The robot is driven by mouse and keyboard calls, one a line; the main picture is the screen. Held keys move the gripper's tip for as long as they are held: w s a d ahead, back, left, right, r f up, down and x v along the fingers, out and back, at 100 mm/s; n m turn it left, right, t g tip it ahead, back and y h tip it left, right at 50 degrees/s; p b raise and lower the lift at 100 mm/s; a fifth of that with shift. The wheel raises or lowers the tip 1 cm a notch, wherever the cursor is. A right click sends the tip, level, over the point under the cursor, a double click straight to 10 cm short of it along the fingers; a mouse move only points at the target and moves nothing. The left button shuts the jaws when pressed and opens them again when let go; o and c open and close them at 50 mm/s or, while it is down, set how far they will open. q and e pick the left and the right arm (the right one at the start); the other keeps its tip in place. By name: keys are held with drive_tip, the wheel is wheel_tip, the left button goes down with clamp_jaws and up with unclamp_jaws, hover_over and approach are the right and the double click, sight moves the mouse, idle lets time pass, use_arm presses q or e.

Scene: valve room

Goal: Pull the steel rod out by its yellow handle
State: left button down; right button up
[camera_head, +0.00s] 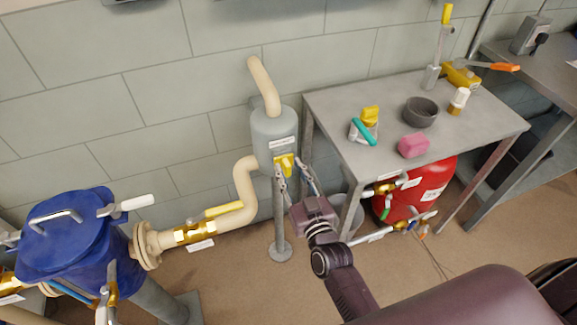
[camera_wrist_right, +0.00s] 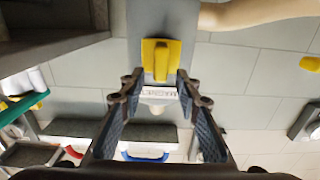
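A yellow handle (camera_head: 284,163) sticks out low on the front of a grey cylinder (camera_head: 274,135) by the wall. It also shows in the right wrist view (camera_wrist_right: 161,60), against the grey cylinder with a white label beside it. I cannot make out the steel rod behind the handle. My right gripper (camera_head: 296,182) is open in front of the cylinder, its fingers pointing at the handle. In the wrist view the open fingertips (camera_wrist_right: 161,84) lie on either side of the handle's near end; I see no grip on it. My left gripper is not in view.
A red tank (camera_head: 432,185) is below. A beige pipe (camera_head: 240,190) leads left to a blue vessel (camera_head: 75,235).

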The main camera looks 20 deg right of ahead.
drive_tip(key=shift+w, duration=0.65)
clamp_jaws()
